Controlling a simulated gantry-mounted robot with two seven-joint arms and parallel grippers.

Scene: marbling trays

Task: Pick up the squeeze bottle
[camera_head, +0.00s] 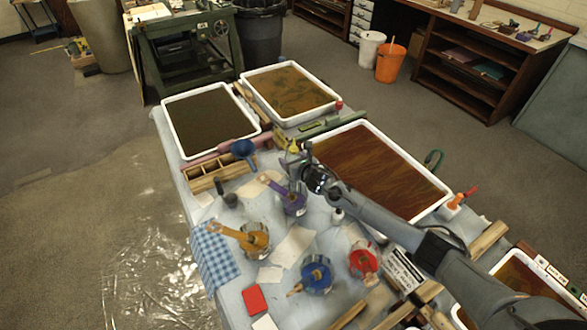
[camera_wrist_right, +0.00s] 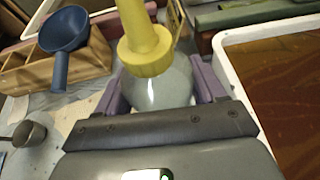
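The squeeze bottle (camera_wrist_right: 160,85) has a pale, translucent body and a yellow cap and nozzle. In the right wrist view it stands between the two purple-grey fingers of my right gripper (camera_wrist_right: 160,92) and fills the gap between them. In the head view the bottle's yellow tip (camera_head: 293,148) shows just beyond my right gripper (camera_head: 294,163), near the middle of the table. The gripper and arm hide most of its body there. I cannot tell if its base touches the table. My left gripper is in neither view.
A large reddish tray (camera_head: 434,203) lies to the right of the gripper, and a dark tray (camera_head: 168,118) lies behind to the left. A blue funnel (camera_head: 243,149) rests by a wooden divided box (camera_head: 202,184). Jars of purple, orange, blue and red paint stand nearer the front.

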